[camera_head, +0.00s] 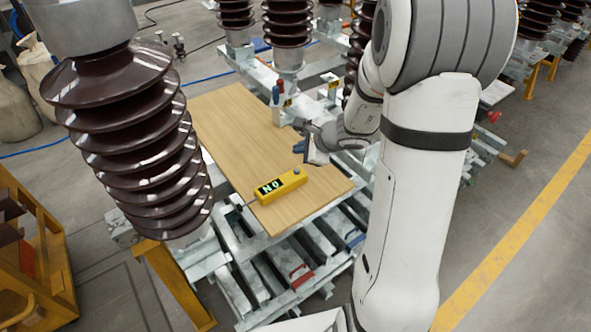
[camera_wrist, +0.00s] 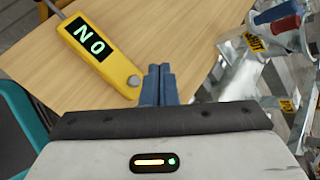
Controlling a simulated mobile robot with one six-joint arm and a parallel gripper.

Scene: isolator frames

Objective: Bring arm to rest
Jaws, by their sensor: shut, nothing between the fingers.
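My arm (camera_head: 425,150) rises at the right in the head view and bends over toward the wooden board. My gripper (camera_head: 305,146) is at the right edge of the board, above or beside it; the exact height is hard to tell. In the wrist view the two blue-grey fingers (camera_wrist: 159,84) are together, with nothing between them. A yellow handheld device (camera_head: 281,186) with a lit green display lies on the board, apart from the gripper. It also shows at the upper left in the wrist view (camera_wrist: 97,48), with its display reading "NO" upside down.
The wooden board (camera_head: 235,120) rests on a metal frame. A large brown ribbed insulator (camera_head: 135,140) stands at the left, with several more behind. Red and blue-handled tools (camera_head: 279,95) stand at the board's far right edge. Open floor (camera_head: 530,240) lies at the right.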

